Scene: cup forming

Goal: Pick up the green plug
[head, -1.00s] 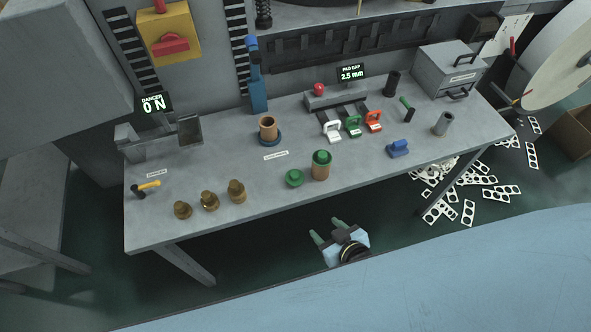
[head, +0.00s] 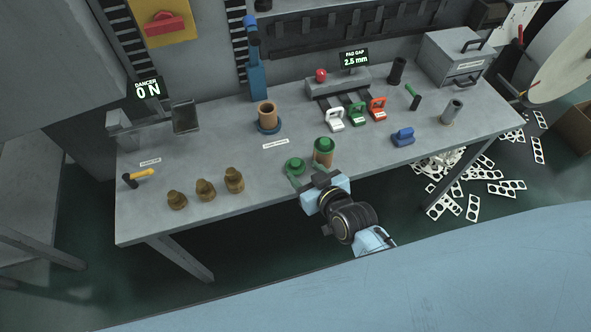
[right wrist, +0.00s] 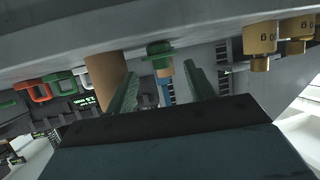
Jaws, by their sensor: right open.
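The green plug (head: 295,165) stands on the table near its front edge, low and stepped, with a wide green rim. In the right wrist view the green plug (right wrist: 158,50) appears ahead, between the two fingers. My right gripper (head: 308,174) is open and empty at the front edge, close to the plug. Its green fingers (right wrist: 162,82) are apart; I cannot tell whether either touches the plug. A brown cylinder with a green top (head: 324,155) stands just right of the plug, close to one finger. My left gripper is not in view.
A brown cup on a blue base (head: 267,117) is behind. A blue block (head: 403,138) lies to the right. The grey table (head: 220,150) is clear between the brass plugs and the cup.

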